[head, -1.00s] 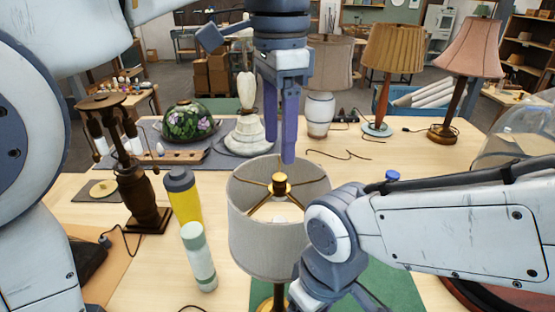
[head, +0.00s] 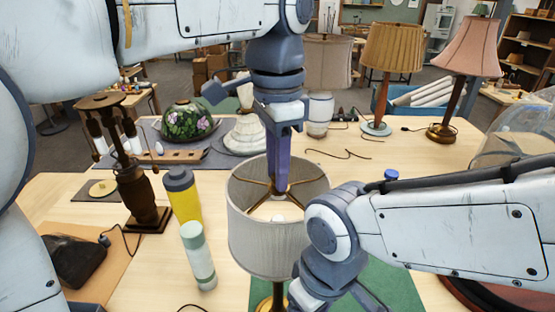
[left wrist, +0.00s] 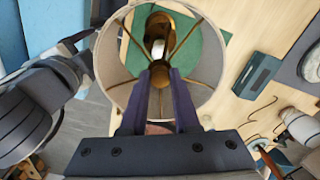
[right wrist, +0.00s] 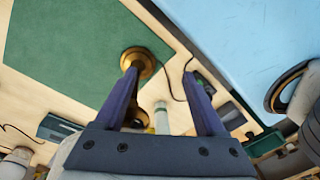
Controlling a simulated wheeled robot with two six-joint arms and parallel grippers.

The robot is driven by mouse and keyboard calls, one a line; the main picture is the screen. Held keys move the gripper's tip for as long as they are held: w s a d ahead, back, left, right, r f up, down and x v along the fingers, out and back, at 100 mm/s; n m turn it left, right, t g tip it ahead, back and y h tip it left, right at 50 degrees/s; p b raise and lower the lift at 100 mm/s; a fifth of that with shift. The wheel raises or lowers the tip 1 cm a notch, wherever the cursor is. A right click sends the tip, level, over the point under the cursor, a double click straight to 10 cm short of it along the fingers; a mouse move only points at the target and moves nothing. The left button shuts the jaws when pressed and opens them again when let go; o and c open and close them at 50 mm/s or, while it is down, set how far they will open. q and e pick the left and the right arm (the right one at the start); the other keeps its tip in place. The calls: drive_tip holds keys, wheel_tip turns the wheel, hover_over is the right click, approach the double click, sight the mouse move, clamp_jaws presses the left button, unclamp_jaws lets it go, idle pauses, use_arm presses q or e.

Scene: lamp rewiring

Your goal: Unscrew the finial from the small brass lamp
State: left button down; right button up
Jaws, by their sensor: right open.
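The small brass lamp has a grey drum shade (head: 262,232), brass spider arms at its open top, and a brass stem (head: 279,296). My left gripper (head: 281,188) points straight down into the shade's top. In the left wrist view, its fingertips (left wrist: 161,73) are close together on either side of the brass finial (left wrist: 160,78) at the spider's centre. In the head view the fingers hide the finial. My right gripper (right wrist: 159,72) is open and empty. In its wrist view, the lamp's round brass base (right wrist: 138,63) shows near one fingertip. In the head view, the right fingers are hidden.
A yellow bottle (head: 185,204) and a white-green bottle (head: 199,262) stand left of the shade. A dark wooden lamp (head: 143,200) is farther left. Several lamps stand along the back. A green mat (head: 390,285) lies under the brass lamp.

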use_arm(q)
drive_tip(key=c, duration=1.5)
unclamp_jaws()
clamp_jaws()
drive_tip(key=n+p, duration=0.1)
drive_tip(key=n, duration=0.3)
drive_tip(key=shift+r, duration=0.15)
drive_tip(key=n+p, duration=0.1)
drive_tip(key=n, duration=0.3)
drive_tip(key=shift+n, duration=0.3)
drive_tip(key=shift+n+p, duration=0.35)
drive_tip(key=shift+n, duration=0.25)
drive_tip(key=n+p, duration=0.1)
drive_tip(key=n, duration=0.3)
drive_tip(key=shift+d, duration=0.1)
drive_tip(key=shift+n, duration=1.2)
